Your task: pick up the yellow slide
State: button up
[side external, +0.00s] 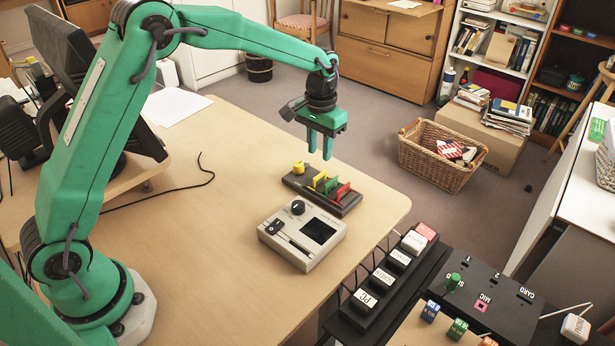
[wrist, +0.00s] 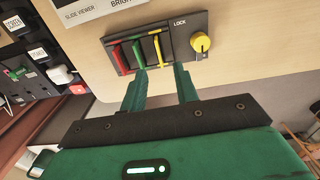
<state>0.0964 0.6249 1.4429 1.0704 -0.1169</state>
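The yellow slide (side external: 320,179) stands upright in a dark slotted holder (side external: 352,203) on the desk, beside a green slide (side external: 329,186) and a red slide (side external: 343,191). In the wrist view the yellow slide (wrist: 158,48) is nearest the yellow LOCK knob (wrist: 201,42), with the green slide (wrist: 138,52) and red slide (wrist: 117,57) to its left. My gripper (side external: 319,154) is open and empty, pointing down above the holder. In the wrist view my gripper's fingers (wrist: 161,68) are apart, and the yellow slide appears between and beyond their tips.
A slide viewer (side external: 300,240) sits in front of the holder.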

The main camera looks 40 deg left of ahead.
aim_at(320, 174)
jog(key=shift+w+f, duration=0.1)
jog(key=shift+f, duration=0.15)
jog(key=shift+f, duration=1.2)
jog(key=shift+f, duration=0.1)
jog(key=shift+d+f, duration=0.1)
jog(key=shift+f, duration=2.4)
jog(key=shift+c, duration=0.2)
grip_shut()
